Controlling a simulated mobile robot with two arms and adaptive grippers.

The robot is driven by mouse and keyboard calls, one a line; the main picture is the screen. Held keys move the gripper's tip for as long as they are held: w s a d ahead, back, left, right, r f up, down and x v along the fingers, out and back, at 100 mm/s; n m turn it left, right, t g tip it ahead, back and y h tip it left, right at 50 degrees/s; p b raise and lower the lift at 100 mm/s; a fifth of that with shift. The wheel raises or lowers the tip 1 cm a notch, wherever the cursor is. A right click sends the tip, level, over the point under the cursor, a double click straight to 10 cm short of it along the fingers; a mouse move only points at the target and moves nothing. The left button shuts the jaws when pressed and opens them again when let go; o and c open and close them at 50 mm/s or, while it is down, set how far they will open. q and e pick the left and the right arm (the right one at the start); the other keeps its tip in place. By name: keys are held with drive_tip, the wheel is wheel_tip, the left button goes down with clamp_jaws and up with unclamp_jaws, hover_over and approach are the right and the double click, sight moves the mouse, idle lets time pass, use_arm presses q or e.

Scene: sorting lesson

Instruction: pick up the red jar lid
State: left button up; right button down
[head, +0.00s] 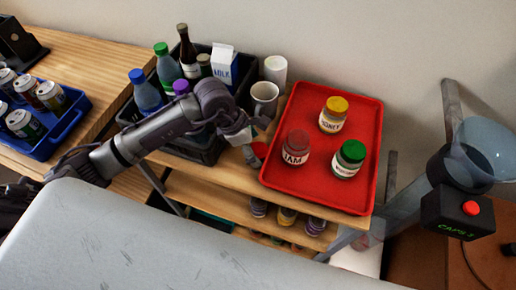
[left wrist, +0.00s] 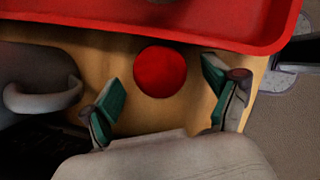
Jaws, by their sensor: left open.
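The red jar lid (left wrist: 160,72) is a round red disc on the wooden table top, just in front of the red tray in the left wrist view. In the head view the lid (head: 259,150) shows partly, beside my fingers. My left gripper (left wrist: 163,82) is open, with one green-padded finger to the left of the lid and one to the right. Neither finger appears to touch it. In the head view my left gripper (head: 258,140) reaches over the table between the tray and the dark crate. My right gripper is not in view.
The red tray (head: 320,100) holds a jam jar (head: 295,148), a yellow-lidded honey jar (head: 334,114) and a green-lidded jar (head: 348,158). A mug (head: 264,99) stands close to my gripper. A dark crate (head: 208,152) with bottles and milk is left of it.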

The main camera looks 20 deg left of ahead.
use_arm(q)
drive_tip(key=c, duration=0.9)
